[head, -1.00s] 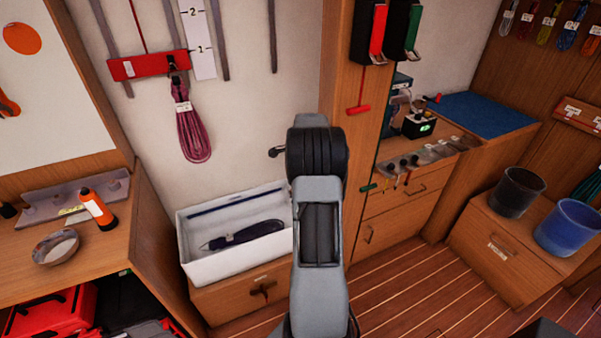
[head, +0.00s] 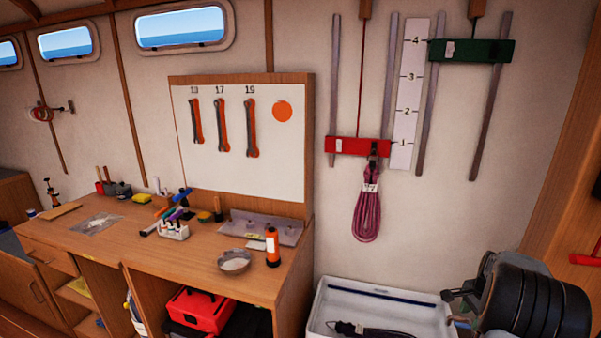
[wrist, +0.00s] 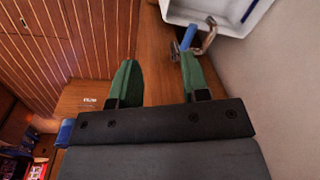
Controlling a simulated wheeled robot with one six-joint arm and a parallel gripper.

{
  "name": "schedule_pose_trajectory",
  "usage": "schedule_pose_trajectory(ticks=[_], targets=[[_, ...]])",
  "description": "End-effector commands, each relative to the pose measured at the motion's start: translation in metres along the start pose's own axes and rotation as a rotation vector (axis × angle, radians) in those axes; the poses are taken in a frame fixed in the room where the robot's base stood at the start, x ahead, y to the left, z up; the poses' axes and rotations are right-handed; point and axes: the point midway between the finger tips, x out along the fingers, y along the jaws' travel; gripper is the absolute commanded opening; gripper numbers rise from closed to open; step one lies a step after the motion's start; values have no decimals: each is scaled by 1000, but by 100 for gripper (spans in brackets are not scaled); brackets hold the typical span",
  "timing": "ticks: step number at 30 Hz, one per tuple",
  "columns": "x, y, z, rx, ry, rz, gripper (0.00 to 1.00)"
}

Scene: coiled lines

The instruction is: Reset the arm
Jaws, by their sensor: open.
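My gripper (wrist: 160,82) shows in the wrist view with its two green fingers spread apart and nothing between the tips. Beyond the right finger are a small blue cylinder (wrist: 189,38) and a curved metal piece (wrist: 208,38); I cannot tell whether the finger touches them. In the head view my arm's dark joint fills the lower right corner, in front of the right end of the white bin. My gripper's fingers cannot be made out clearly there.
The white bin (head: 350,292) holds a dark tool (head: 370,330). A magenta rope coil (head: 367,213) hangs from a red bar (head: 358,147) on the wall. A green bar (head: 472,51) sits higher. A workbench (head: 200,258) with a bowl (head: 234,262) and an orange bottle (head: 272,247) stands left.

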Motion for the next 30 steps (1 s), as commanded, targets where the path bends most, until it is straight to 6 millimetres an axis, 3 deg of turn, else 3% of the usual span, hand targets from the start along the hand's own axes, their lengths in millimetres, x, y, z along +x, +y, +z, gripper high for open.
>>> schedule_pose_trajectory(ticks=[8,12,15,21,30], targets=[[-50,20,133,-636,-20,28,42],[-76,42,210,-966,-1,15,42],[-90,64,258,-1164,24,-6,42],[-108,97,318,-1389,89,-72,42],[-135,104,357,-1525,171,-184,42]])
